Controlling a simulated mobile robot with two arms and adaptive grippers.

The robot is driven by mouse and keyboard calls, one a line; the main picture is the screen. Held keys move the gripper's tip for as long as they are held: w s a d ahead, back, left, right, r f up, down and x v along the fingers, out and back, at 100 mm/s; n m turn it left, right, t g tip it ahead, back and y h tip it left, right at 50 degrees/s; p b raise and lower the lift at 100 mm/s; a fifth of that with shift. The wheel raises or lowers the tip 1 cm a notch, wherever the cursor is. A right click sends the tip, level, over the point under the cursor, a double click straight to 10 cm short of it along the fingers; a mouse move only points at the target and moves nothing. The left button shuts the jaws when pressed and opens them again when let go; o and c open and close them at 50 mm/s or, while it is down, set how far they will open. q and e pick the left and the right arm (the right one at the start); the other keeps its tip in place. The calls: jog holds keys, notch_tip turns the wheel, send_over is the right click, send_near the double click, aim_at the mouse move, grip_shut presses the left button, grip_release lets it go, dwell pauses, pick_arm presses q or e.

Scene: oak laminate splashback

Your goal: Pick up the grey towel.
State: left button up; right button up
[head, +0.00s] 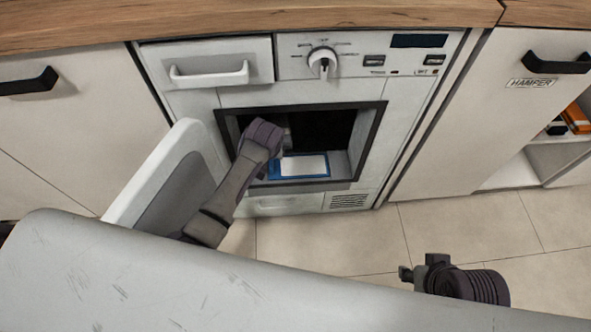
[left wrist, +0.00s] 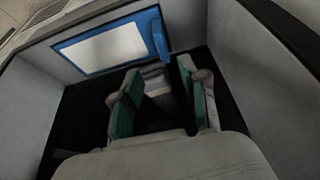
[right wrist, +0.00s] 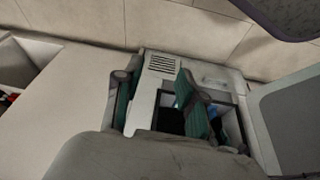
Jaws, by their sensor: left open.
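My left arm reaches into the square opening of the white washing machine (head: 240,95), with the left gripper (head: 283,135) inside it. In the left wrist view the left gripper (left wrist: 157,88) has its teal-padded fingers apart. A small light-grey shape (left wrist: 153,72) shows between and beyond the fingers; I cannot tell whether it is the grey towel. No other grey towel is clearly visible, and the dark interior hides much. My right gripper (head: 430,270) is outside, low at the right; in the right wrist view its fingers (right wrist: 158,98) are apart with nothing between them.
A flat blue-edged white item (head: 300,167) lies inside the opening near its front; it shows large in the left wrist view (left wrist: 103,47). The machine's open door (head: 160,170) stands left of my arm. A hamper front (head: 490,110) and open shelf (head: 560,155) are right. Tiled floor (head: 370,235) is clear.

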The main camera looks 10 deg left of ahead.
aim_at(271, 161)
pick_arm(q)
jog(key=b+x, duration=0.1)
jog(key=x, duration=0.3)
jog(key=shift+w+f, duration=0.1)
jog(key=shift+f, duration=0.1)
jog(key=shift+b+x, duration=0.95)
jog(key=shift+x, duration=0.2)
jog(key=b+x, duration=0.1)
jog(key=x, duration=0.1)
jog(key=shift+a+f+b, duration=0.25)
jog(key=shift+f+b, duration=0.05)
grip_shut()
pick_arm(e)
jog(key=w+a+r+t+y, duration=0.1)
jog(key=w+a+r+t, duration=0.2)
jog(key=w+r+t, duration=0.3)
jog(key=w+a+r+t+y, duration=0.2)
jog(key=w+r+t, duration=0.4)
jog(key=w, duration=0.3)
jog(key=shift+w+a+r+n+t+y, duration=0.2)
jog(key=shift+a+r+n+t+y, duration=0.15)
jog(key=shift+a, duration=0.2)
